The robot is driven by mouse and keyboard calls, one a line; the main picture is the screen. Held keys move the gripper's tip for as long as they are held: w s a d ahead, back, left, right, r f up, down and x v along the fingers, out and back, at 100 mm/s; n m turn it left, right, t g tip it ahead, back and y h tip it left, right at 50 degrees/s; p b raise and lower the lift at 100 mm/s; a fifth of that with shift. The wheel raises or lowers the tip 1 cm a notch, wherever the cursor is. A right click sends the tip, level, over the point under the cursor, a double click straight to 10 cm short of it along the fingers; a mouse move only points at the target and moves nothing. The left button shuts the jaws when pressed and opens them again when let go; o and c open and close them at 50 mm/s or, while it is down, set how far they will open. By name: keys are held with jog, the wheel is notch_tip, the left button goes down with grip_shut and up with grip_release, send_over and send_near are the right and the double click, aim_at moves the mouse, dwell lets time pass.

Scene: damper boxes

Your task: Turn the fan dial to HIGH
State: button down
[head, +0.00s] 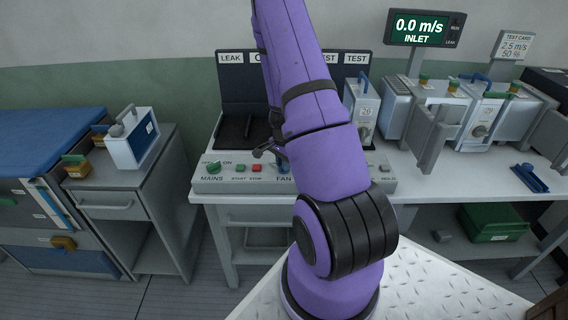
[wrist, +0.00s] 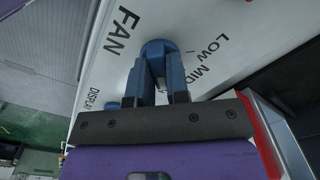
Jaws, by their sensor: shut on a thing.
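The blue fan dial (wrist: 158,47) is on the pale control panel, beside the FAN label in the wrist view. The LOW and MID labels show next to it; no HIGH label is in sight. My gripper (wrist: 161,72) is shut on the dial, one finger on each side. I cannot tell which setting the dial points to. In the head view, a small part of the blue dial (head: 284,168) shows above the FAN label, and my purple arm hides the panel to its right.
The panel also carries a green mains knob (head: 213,168), a green start button (head: 240,168) and a red stop button (head: 257,168). The inlet display (head: 419,27) reads 0.0 m/s. Damper boxes (head: 485,115) stand along the bench at right. A test card (head: 515,46) reads 2.5 m/s, 50 %.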

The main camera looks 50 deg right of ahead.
dwell(0.4)
jog(key=c, duration=1.1)
grip_release()
notch_tip(320, 180, up, 11)
